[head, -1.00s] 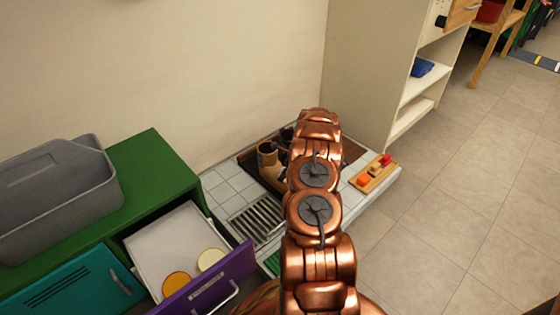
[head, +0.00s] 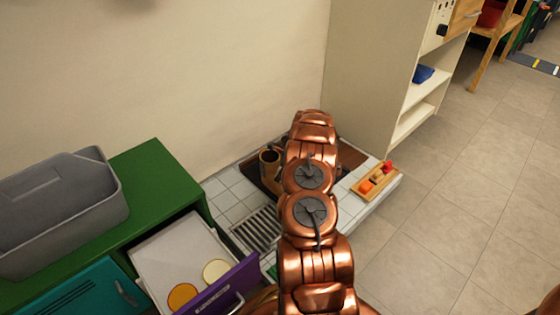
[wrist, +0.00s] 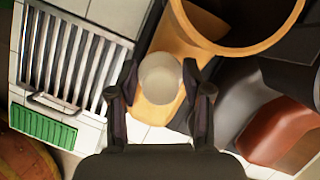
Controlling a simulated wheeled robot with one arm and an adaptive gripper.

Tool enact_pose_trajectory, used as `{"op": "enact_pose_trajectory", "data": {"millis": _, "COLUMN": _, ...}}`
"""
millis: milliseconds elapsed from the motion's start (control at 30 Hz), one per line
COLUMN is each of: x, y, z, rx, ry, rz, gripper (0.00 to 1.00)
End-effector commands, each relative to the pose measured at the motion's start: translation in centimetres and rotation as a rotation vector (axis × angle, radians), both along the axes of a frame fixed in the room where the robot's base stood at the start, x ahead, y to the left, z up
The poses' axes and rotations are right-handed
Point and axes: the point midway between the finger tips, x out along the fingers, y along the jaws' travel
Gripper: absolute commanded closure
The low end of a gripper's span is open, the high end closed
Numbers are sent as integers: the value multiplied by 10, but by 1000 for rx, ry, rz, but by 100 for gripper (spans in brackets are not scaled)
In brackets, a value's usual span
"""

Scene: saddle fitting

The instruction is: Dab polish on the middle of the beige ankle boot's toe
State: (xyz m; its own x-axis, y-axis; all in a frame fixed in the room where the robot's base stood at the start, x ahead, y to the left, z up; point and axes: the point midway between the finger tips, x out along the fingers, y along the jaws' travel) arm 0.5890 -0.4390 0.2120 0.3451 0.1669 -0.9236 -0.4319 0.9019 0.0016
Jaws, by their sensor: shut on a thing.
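The beige ankle boot (head: 269,162) looks tan and stands in a dark tray on the tiled platform, partly hidden by my arm in the head view. In the wrist view the boot (wrist: 181,40) has its round opening at top right and its toe pointing down-left. My gripper (wrist: 160,82) is shut on a pale, round-topped dauber (wrist: 160,76). The dauber is over the boot's toe and hides its middle. I cannot tell whether its underside touches the leather. In the head view my arm hides the gripper.
A grey and red-brown shoe (wrist: 262,118) lies right of the boot. A metal grate (wrist: 70,58) and a green pad (wrist: 42,126) are to the left. An open purple-fronted drawer (head: 222,288) holds two round discs. A wooden rack (head: 376,181) with small coloured blocks stands at the platform's right.

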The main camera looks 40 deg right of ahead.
Motion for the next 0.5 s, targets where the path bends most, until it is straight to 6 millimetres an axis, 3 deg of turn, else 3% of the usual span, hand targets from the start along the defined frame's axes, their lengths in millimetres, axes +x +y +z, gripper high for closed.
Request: {"op": "enact_pose_trajectory", "data": {"millis": 500, "x": 2, "y": 2, "z": 50, "rx": -1, "ry": -1, "rz": 4, "gripper": 79}}
